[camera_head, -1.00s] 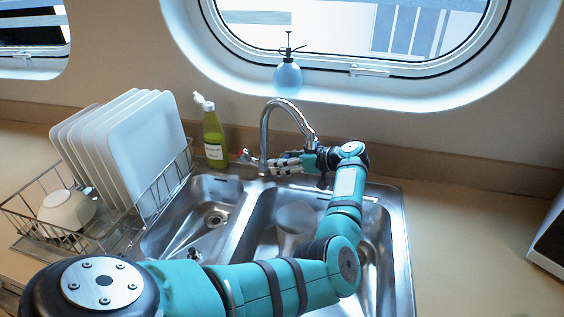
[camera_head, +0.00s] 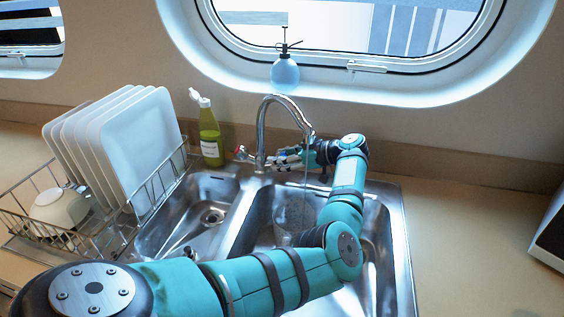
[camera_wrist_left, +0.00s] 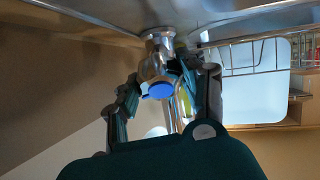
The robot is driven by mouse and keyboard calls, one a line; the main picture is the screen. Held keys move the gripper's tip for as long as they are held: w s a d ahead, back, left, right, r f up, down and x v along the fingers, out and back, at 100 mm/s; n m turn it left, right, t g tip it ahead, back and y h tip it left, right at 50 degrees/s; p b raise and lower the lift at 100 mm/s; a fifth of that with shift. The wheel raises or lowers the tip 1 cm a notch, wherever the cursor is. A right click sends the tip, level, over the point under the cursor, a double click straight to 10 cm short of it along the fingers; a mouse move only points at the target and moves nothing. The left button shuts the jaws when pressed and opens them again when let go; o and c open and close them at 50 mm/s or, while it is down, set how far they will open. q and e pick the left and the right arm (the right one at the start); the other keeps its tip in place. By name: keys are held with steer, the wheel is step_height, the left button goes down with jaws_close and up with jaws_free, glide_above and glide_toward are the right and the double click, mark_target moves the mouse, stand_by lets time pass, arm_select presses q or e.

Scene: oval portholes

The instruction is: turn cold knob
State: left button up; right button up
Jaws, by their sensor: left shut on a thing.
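The cold knob (camera_wrist_left: 161,90) shows its round blue end cap and metal body in the left wrist view. The fingers of my left gripper (camera_wrist_left: 166,80) stand on both sides of it and are shut on it. In the head view my left gripper (camera_head: 286,160) is at the right side of the faucet base, and its fingers largely hide the knob. The chrome faucet (camera_head: 262,125) arches to the right, and a thin stream of water (camera_head: 305,180) falls from its spout. A red-marked knob (camera_head: 240,152) is on the faucet's left side. My right gripper is not in view.
A clear vessel (camera_head: 284,238) stands in the right basin of the steel sink (camera_head: 402,255) under the stream. A green bottle (camera_head: 210,135) stands behind the sink. A dish rack (camera_head: 150,192) with white plates is at left. A blue spray bottle (camera_head: 285,75) sits on the sill.

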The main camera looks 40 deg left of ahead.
arm_select(q)
steer(key=o, duration=1.2)
steer(key=v, duration=1.2)
steer(key=shift+f, duration=0.1)
